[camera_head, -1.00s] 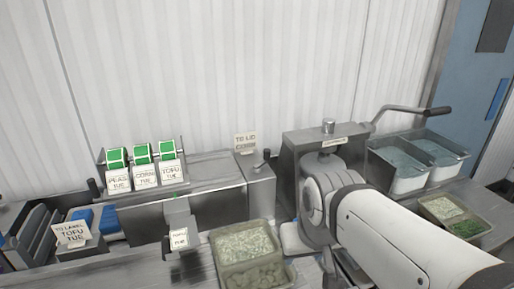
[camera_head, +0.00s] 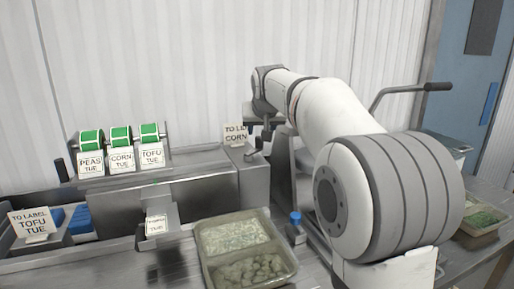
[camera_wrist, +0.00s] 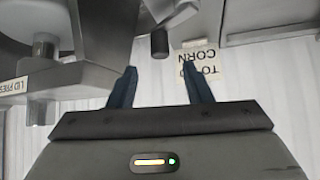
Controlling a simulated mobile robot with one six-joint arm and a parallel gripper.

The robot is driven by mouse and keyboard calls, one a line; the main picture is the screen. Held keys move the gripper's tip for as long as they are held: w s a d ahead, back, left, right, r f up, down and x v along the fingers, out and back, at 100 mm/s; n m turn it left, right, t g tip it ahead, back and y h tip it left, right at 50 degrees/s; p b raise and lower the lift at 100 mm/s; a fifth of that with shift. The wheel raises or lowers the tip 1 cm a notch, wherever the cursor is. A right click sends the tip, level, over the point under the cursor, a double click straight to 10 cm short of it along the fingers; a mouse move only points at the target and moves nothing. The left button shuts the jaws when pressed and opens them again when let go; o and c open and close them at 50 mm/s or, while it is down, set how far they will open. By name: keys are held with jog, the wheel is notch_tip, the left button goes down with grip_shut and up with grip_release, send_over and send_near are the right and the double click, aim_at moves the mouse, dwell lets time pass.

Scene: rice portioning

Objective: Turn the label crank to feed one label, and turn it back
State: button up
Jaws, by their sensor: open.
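The label machine (camera_head: 190,185) is a grey metal box with green label rolls (camera_head: 121,133) on top. What looks like its crank, with a small dark knob, is at its right end, partly behind my gripper (camera_head: 262,122) in the head view. In the wrist view a dark cylindrical knob (camera_wrist: 160,42) hangs from a grey arm, ahead of and between my fingertips (camera_wrist: 160,78). My gripper's two blue-grey fingers are apart with nothing between them. A printed label (camera_head: 156,225) sits at the machine's front outlet.
A "TO LID CORN" sign (camera_head: 235,134) stands beside my gripper; it also shows in the wrist view (camera_wrist: 200,62). A filled two-part tray (camera_head: 245,250) and a blue-capped bottle (camera_head: 295,222) are in front. A long lever (camera_head: 410,88) rises at the right.

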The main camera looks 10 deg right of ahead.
aim_at(259, 138)
jog(key=x, duration=0.7)
jog(key=shift+w+f, duration=0.2)
jog(key=shift+c, duration=0.6)
jog(key=c, duration=0.9)
jog(key=shift+o, duration=0.2)
